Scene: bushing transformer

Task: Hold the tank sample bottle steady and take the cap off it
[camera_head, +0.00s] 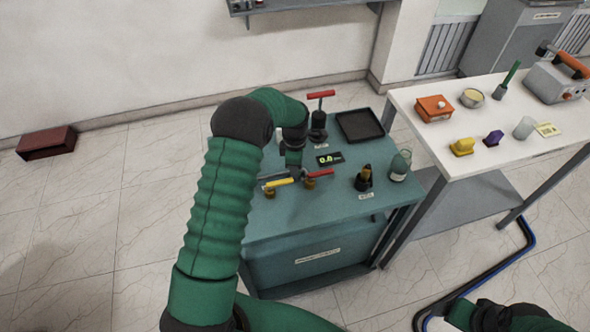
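A greenish glass bottle (400,166) with a pale label stands upright near the right edge of the teal cabinet top (340,207). I take it for the sample bottle; its cap is too small to make out clearly. My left gripper (295,174) is over the left part of the cabinet top, left of the bottle and apart from it, close to a yellow-handled valve (278,183) and a red-handled valve (318,174). Its fingers are too small and dark to tell if they are open. My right arm shows only at the bottom right; its gripper is out of view.
A dark fitting (364,180) stands left of the bottle. A white table (488,160) with several items stands at right, with a hose (515,255) on the floor.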

